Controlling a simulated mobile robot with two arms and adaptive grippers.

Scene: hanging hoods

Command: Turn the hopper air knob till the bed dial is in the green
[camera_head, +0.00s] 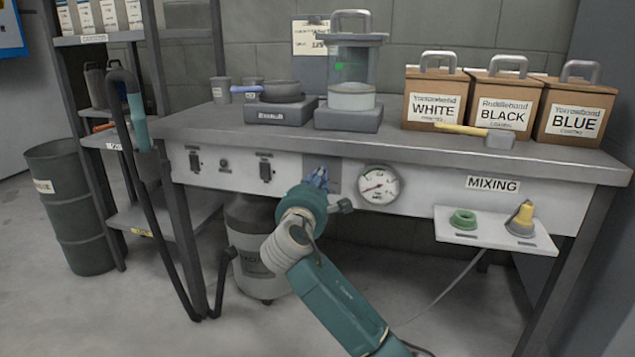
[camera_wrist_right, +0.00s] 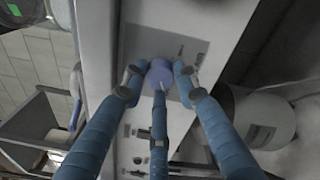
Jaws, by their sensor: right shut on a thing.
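The hopper air knob (camera_wrist_right: 161,74), round and blue, is on a grey plate of the bench front in the right wrist view. My right gripper (camera_wrist_right: 160,82) has its blue fingers closed around it. In the head view my right gripper (camera_head: 318,180) is at the bench front and covers the knob. A clear hopper (camera_head: 349,66) with pale powder and a green mark stands on the bench above. My left gripper is out of view.
Switches (camera_head: 265,168) are left of the gripper. A small shelf (camera_head: 490,233) with a green ring and a yellow-tipped nozzle juts out at right. Boxes, a mallet (camera_head: 476,132) and a pan (camera_head: 281,93) stand on the bench (camera_head: 400,142). A grey canister (camera_head: 259,250) is below.

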